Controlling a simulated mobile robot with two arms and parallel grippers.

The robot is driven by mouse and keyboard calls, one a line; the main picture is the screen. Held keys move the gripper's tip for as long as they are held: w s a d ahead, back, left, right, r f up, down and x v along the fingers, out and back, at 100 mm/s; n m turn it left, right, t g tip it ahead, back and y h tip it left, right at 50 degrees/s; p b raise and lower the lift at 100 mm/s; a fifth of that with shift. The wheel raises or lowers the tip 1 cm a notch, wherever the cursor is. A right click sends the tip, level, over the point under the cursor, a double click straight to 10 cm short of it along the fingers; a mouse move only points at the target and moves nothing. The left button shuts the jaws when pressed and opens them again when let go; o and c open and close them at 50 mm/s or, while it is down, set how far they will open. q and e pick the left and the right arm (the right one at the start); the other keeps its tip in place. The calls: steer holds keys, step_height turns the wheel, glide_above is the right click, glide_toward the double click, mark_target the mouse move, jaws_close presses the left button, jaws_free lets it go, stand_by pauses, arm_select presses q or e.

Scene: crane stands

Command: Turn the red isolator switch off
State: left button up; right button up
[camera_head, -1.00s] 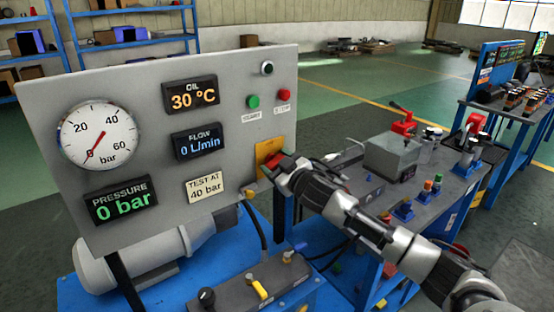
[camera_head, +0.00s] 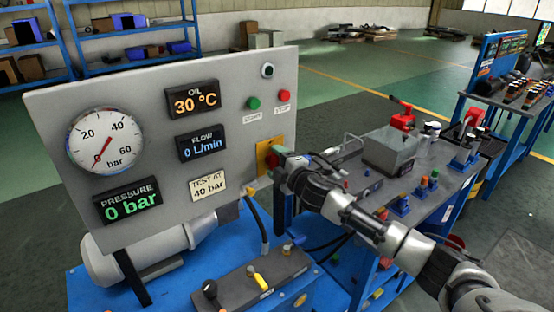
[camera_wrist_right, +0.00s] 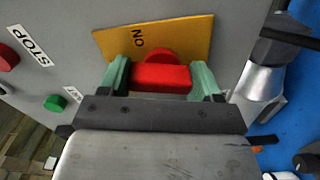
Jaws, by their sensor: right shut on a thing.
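The red isolator switch (camera_wrist_right: 160,77) sits on a yellow plate (camera_wrist_right: 190,37) marked "ON" on the grey panel. In the right wrist view its red handle lies between the two green fingers of my right gripper (camera_wrist_right: 164,80), which is shut on it. In the head view my right gripper (camera_head: 278,163) reaches the yellow plate (camera_head: 264,152) at the panel's lower right and hides most of the switch. My left gripper does not show.
The grey panel (camera_head: 230,100) carries a pressure gauge (camera_head: 105,140), displays reading 0 bar and 0 L/min, a green start button (camera_head: 253,103) and a red stop button (camera_head: 284,96).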

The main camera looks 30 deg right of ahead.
steer(key=shift+n+p, duration=0.3)
steer(key=shift+n, duration=0.9)
steer(key=shift+f, duration=0.1)
steer(key=o, duration=0.9)
steer(key=shift+s, duration=0.15)
steer(key=shift+s+d+b, duration=0.25)
steer(key=shift+s+b, duration=0.15)
steer(key=shift+s, duration=1.35)
steer(key=shift+s+d+b, duration=0.2)
steer(key=shift+s+b, duration=0.25)
steer(key=shift+s, duration=1.3)
steer(key=shift+s+d+b, duration=0.25)
steer(key=shift+s+b, duration=0.15)
steer(key=shift+s, duration=1.35)
